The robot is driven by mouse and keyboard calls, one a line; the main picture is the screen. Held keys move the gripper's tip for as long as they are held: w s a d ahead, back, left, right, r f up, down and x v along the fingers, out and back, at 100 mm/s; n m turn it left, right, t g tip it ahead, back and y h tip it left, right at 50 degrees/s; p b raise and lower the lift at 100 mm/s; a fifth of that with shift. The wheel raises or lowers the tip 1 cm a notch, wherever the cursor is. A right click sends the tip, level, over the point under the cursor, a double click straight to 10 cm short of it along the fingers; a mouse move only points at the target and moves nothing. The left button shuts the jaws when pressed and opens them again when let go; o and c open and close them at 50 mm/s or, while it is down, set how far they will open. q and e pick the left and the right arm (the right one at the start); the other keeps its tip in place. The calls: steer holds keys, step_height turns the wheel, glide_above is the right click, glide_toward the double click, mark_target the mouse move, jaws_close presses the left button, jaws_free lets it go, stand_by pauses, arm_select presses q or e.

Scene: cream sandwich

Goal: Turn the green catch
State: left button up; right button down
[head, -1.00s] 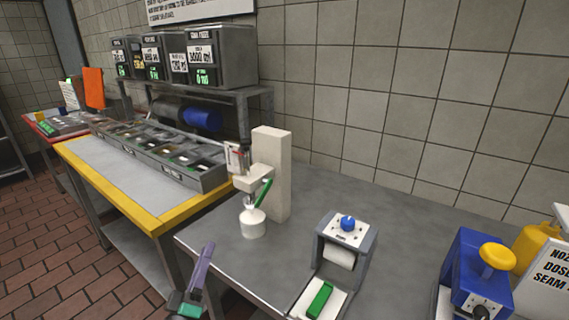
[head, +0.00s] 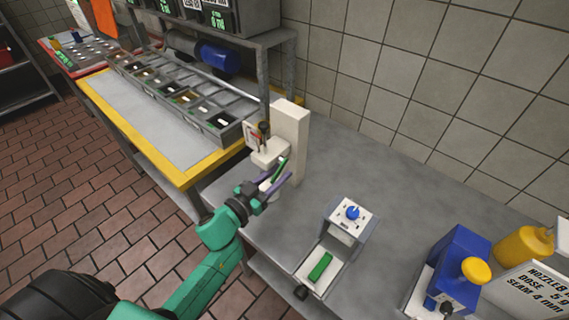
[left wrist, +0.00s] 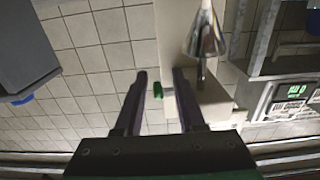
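The green catch (head: 279,169) is a slanted green lever on the white column device (head: 291,138) on the grey table. My left gripper (head: 282,182) is at the lever, its purple fingers spread in front of the device. The pot seen earlier under the device is mostly hidden by my gripper. My right gripper is not in view.
A small press with a blue knob (head: 353,212) and a green bar (head: 320,267) stands to the right. Farther right are a blue machine (head: 455,262) with a yellow knob and a white sign. A yellow-edged bench (head: 140,132) with bins stands left. A metal cone (left wrist: 205,38) hangs beside the fingers.

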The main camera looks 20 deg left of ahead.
arm_select(q)
steer(key=shift+x, duration=0.85)
steer(key=shift+w+d, duration=0.25)
jaws_close()
steer(key=t+b, duration=0.1)
steer(key=b, duration=0.4)
steer(key=w+t+h+b, duration=0.1)
steer(key=t+b, duration=0.1)
steer(key=b, duration=0.3)
steer(key=shift+d+f+t, duration=0.15)
steer(key=shift+f+t, duration=0.15)
steer(key=shift+f, duration=0.05)
steer(key=shift+r+h+b, duration=0.3)
steer(key=shift+r+b, duration=0.05)
steer(key=shift+b, duration=0.15)
steer(key=shift+r, duration=0.1)
